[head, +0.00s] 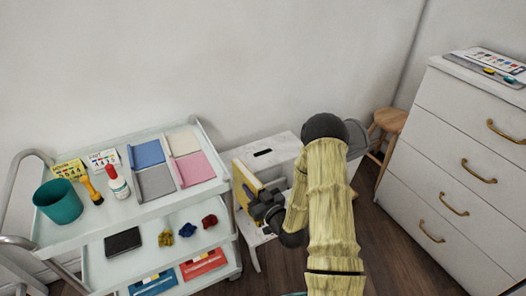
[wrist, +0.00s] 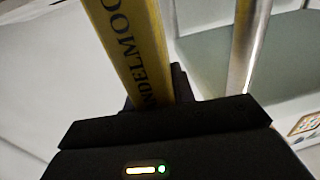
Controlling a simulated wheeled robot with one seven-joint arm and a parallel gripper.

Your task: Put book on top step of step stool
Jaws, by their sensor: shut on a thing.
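The book (head: 246,183) has a yellow cover and stands on edge, tilted, in my gripper (head: 262,207). In the wrist view its yellow spine (wrist: 130,45) with dark lettering rises from the black jaws, which are shut on it. The white step stool (head: 283,146) stands against the wall, with a dark slot in its top step. In the head view the book is in front of the stool's left part, just below the top step's left side. Whether it touches the stool cannot be told. My arm hides the stool's right part and much of its lower part.
A white cart (head: 222,186) stands close on the left, carrying fabric squares, a teal cup (head: 59,201) and a glue bottle (head: 117,183). A wooden stool (head: 390,120) and a white drawer chest (head: 455,165) stand right. Bare floor (head: 390,255) lies between.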

